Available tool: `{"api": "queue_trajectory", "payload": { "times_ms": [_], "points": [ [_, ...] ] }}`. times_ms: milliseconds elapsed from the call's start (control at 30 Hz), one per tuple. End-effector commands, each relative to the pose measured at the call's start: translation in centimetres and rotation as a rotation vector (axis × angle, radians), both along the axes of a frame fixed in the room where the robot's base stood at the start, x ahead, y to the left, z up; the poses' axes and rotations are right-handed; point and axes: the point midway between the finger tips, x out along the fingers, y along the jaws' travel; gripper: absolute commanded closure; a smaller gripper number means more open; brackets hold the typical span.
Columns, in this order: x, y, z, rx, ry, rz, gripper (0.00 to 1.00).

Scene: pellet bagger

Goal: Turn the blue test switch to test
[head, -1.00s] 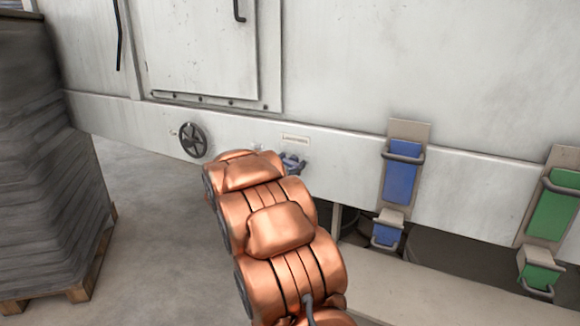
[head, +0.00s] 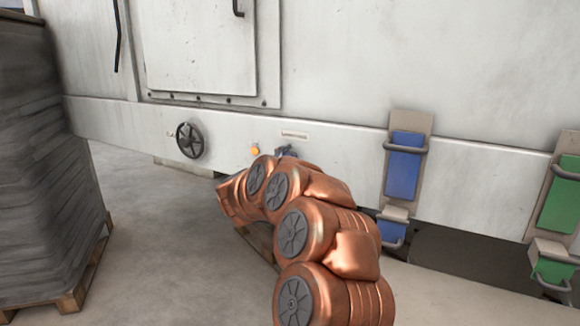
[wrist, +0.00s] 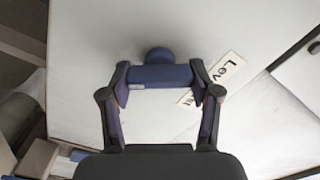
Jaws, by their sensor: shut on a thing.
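The blue test switch (wrist: 160,77) is in the upper middle of the wrist view, a blue bar lying across the picture with a round blue part behind it on the pale panel. My gripper (wrist: 161,82) is shut on the bar, one finger at each end. In the head view a small dark blue piece (head: 285,151) shows on the white machine's lower rail, just above my copper arm; the arm hides most of the gripper there.
An orange button (head: 255,151) sits left of the switch, and a dark handwheel (head: 190,140) further left. Blue-fronted holders (head: 404,165) and green ones (head: 559,200) hang at right. A wrapped pallet load (head: 45,165) stands at left. Open floor lies between it and my arm.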

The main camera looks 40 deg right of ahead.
Motion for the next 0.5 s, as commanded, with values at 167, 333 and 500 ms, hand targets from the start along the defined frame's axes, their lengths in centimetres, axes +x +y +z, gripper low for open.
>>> {"api": "queue_trajectory", "payload": {
  "times_ms": [167,333,500],
  "points": [
    [0.00,0.03,-0.20,0.017,-0.049,0.001,0.73],
    [-0.02,0.01,-0.12,0.022,-0.069,0.000,0.73],
    [-0.02,0.01,-0.08,0.023,-0.072,0.000,0.73]
  ]
}}
